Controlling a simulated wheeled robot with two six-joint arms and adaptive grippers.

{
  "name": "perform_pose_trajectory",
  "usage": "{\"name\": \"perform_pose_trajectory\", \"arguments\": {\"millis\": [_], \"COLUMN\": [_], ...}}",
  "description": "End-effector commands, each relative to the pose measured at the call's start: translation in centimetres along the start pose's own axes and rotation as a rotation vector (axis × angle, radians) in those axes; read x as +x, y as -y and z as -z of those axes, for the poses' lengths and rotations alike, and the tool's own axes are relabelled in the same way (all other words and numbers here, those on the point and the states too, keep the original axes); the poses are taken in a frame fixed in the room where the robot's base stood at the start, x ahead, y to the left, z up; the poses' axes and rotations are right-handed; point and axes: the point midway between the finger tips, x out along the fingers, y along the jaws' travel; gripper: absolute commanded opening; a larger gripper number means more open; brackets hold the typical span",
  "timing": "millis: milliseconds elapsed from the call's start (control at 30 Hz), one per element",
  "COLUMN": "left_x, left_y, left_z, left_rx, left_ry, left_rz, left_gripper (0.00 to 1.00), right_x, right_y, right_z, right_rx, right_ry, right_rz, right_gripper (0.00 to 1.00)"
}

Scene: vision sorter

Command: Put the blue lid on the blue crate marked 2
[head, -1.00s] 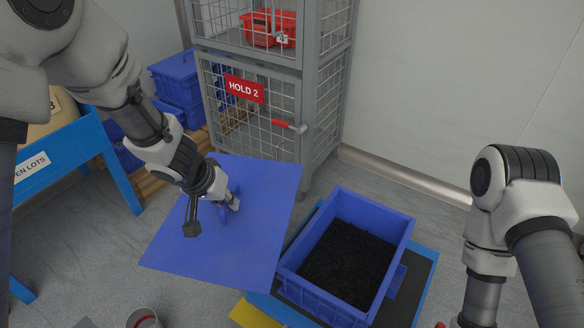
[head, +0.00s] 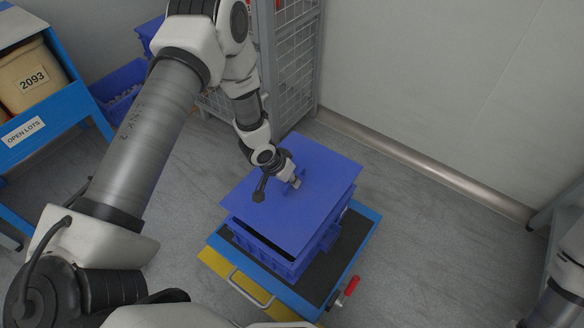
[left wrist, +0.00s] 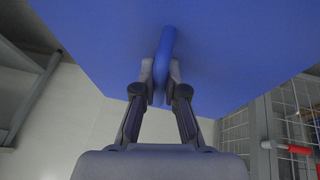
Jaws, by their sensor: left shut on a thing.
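The blue lid (head: 325,160) is a flat panel with a handle on top. It is over the blue crate (head: 268,253) and covers most of its opening. A dark gap shows between the lid's near edge and the crate's rim; I cannot tell whether the lid touches the rim elsewhere. My left gripper (head: 296,182) is shut on the lid's handle. In the left wrist view the fingers (left wrist: 162,80) pinch the handle, and the lid (left wrist: 235,40) fills the top. No number shows on the crate. My right gripper is out of view; only part of that arm shows at right.
The crate stands on a low blue platform (head: 361,243) with a dark top, a yellow edge, a metal handle and a red lever (head: 350,285). A wire cage (head: 297,70) stands behind. A blue rack marked OPEN LOTS (head: 60,145) is at left. Floor to the right is clear.

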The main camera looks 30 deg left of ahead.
Motion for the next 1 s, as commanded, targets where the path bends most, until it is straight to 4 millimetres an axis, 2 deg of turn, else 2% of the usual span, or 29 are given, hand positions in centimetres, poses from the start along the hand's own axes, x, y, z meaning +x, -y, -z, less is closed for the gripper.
{"name": "perform_pose_trajectory", "arguments": {"millis": [267, 900, 1000], "left_x": [1.5, 6.2, 6.7], "left_y": [0.5, 1.5, 1.6], "left_z": [-0.7, -2.6, -2.8], "left_rx": [0.002, 0.003, 0.003], "left_ry": [-0.001, -0.002, -0.001], "left_rz": [0.000, -0.001, 0.000], "left_gripper": [0.00, 0.00, 0.00], "right_x": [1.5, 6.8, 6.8], "right_y": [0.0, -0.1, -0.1], "right_z": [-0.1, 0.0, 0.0], "right_rx": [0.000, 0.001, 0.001], "right_ry": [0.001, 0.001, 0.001], "right_rz": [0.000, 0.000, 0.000], "right_gripper": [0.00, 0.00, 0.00]}}
